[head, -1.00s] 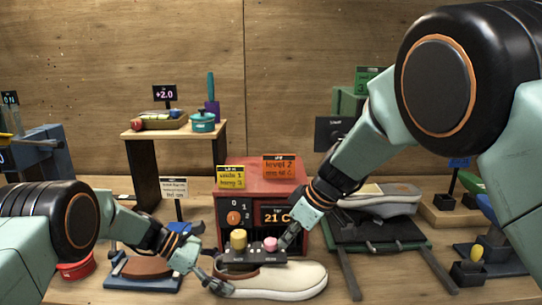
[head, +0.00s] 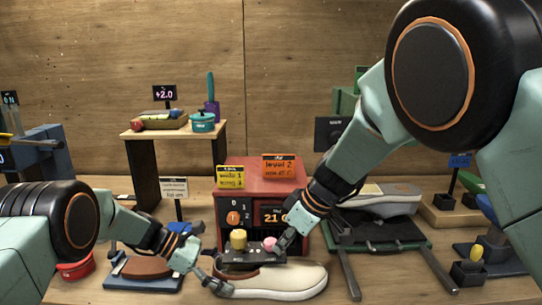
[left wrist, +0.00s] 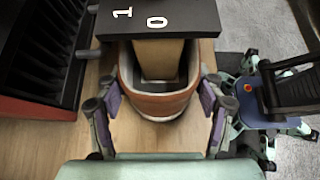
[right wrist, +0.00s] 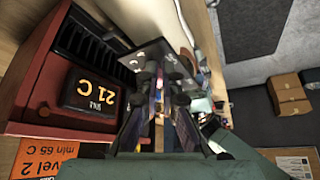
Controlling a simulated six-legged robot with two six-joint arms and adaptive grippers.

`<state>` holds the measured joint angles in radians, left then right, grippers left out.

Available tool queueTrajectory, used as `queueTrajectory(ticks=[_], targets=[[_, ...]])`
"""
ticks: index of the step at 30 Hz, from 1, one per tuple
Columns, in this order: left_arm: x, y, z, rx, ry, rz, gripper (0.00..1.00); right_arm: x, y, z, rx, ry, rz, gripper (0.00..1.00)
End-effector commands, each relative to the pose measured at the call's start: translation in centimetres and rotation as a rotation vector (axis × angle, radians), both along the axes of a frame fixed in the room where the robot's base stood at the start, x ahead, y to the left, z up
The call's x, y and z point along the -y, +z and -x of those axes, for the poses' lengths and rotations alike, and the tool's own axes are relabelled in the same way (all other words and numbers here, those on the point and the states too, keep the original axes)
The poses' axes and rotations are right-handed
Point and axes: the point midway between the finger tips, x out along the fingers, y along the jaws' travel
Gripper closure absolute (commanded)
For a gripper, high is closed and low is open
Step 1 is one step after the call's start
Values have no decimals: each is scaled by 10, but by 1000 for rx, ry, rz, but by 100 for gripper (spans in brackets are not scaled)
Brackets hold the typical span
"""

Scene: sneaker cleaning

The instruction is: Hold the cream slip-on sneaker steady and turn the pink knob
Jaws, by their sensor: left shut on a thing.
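The cream slip-on sneaker (head: 285,283) lies on the table in front of the red machine, toe to the right. My left gripper (head: 218,283) is shut on its heel; the left wrist view shows a finger on each side of the heel (left wrist: 155,106). The pink knob (head: 270,243) sits on a dark control box (head: 241,258) above the sneaker, right of a yellow knob (head: 238,239). My right gripper (head: 277,247) is at the pink knob, its fingers close together.
The red machine (head: 262,177) with a "21 C" display stands close behind the box. Right of it, a grey shoe (head: 380,198) rests on a dark stand (head: 372,232).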

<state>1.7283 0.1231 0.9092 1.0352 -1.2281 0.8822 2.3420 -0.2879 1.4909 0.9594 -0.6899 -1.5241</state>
Motion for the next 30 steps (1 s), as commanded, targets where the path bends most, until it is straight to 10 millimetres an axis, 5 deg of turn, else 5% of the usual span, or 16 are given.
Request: queueTrajectory(ticks=[21, 30], targets=[[2, 0, 0, -1, -3, 1, 74, 4, 1, 7, -3, 3, -2, 100], [1, 0, 0, -1, -1, 1, 74, 4, 29, 6, 0, 3, -1, 100]])
